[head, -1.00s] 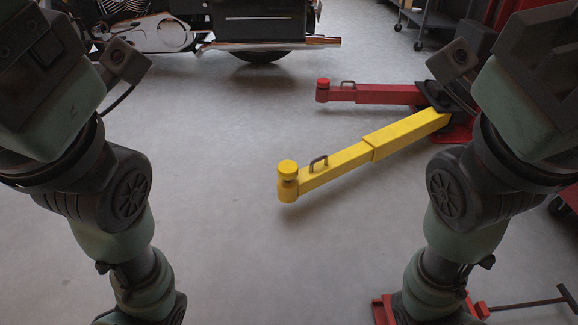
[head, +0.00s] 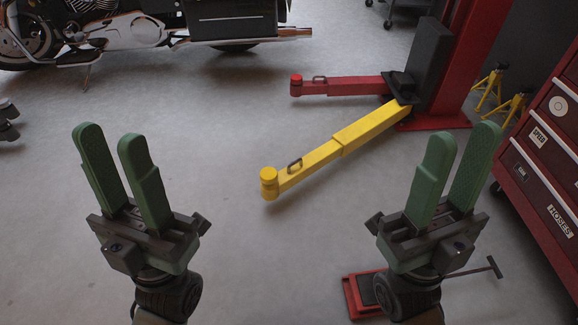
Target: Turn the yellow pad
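The yellow pad (head: 269,174) is a round cap on the near end of a yellow lift arm (head: 330,152), above the grey floor. The yellow arm has a small dark handle (head: 295,165) on top and runs back right to the red lift post. My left gripper (head: 104,150) is open and empty, well to the left of the pad, fingers pointing up in the picture. My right gripper (head: 458,160) is open and empty, well to the right of the pad, in front of the post's base. Neither gripper touches the pad.
A red lift arm (head: 345,87) lies behind the yellow one. The red post (head: 455,60) stands back right. A red tool cabinet (head: 545,140) is at right, with yellow stands (head: 490,88) behind. A motorcycle (head: 140,30) is at the back left. A red floor jack (head: 363,293) is partly hidden by my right arm.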

